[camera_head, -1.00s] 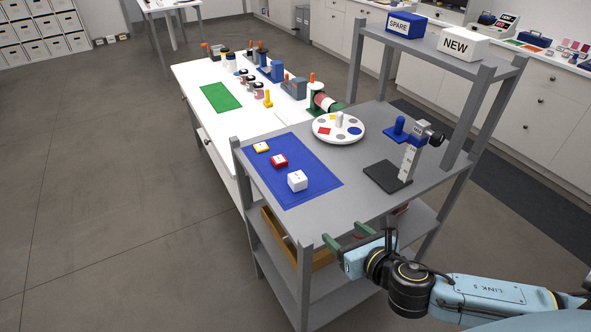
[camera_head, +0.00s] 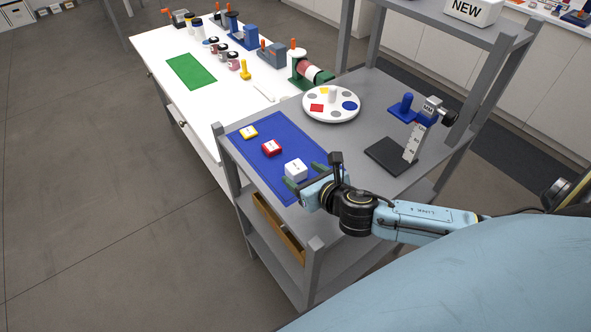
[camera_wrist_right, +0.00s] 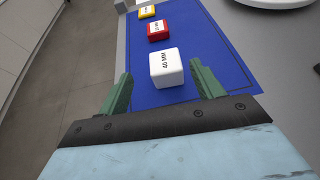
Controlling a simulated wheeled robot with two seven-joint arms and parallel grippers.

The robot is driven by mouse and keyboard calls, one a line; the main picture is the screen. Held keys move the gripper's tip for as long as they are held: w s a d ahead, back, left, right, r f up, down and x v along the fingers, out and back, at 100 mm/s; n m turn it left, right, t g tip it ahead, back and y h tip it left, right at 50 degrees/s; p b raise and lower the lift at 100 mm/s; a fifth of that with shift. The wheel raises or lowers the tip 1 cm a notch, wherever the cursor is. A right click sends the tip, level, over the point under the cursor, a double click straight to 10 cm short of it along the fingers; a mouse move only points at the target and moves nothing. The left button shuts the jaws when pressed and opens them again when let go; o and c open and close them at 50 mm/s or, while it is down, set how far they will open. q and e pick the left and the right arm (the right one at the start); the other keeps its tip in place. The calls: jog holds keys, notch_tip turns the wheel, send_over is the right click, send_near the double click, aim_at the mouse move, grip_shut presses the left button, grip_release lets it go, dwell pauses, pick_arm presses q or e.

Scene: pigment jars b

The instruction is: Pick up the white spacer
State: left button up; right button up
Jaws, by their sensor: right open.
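The white spacer (camera_head: 296,169) is a white block at the near end of the blue mat (camera_head: 256,146). In the right wrist view the white spacer (camera_wrist_right: 166,67) bears the marking "40 MM" and stands just beyond the fingertips, centred between their lines. My right gripper (camera_head: 291,186) is open and empty, close to the spacer on its near side. In the wrist view its two green fingers (camera_wrist_right: 160,84) are spread wider than the spacer. Touching cannot be made out. My left gripper is not in view.
A red spacer (camera_head: 271,148) and a yellow spacer (camera_head: 249,132) lie farther along the mat. A round white palette (camera_head: 332,104) and a height gauge on a dark base (camera_head: 397,156) stand to the right on the grey shelf top. A white table (camera_head: 190,50) with jars lies beyond.

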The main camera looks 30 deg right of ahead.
aim_at(298, 168)
jog(key=shift+w+f, duration=0.15)
jog(key=shift+w, duration=0.3)
jog(key=shift+w+d+f, duration=0.1)
jog(key=shift+w+f, duration=0.05)
jog(key=shift+w, duration=0.25)
jog(key=x, duration=0.3)
jog(key=shift+w+d+f, duration=0.2)
jog(key=shift+w+f, duration=0.1)
jog(key=shift+w, duration=0.2)
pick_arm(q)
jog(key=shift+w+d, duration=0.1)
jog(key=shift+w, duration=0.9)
pick_arm(e)
jog(key=shift+w+f, duration=0.1)
jog(key=shift+c, duration=0.5)
jog(key=c, duration=1.1)
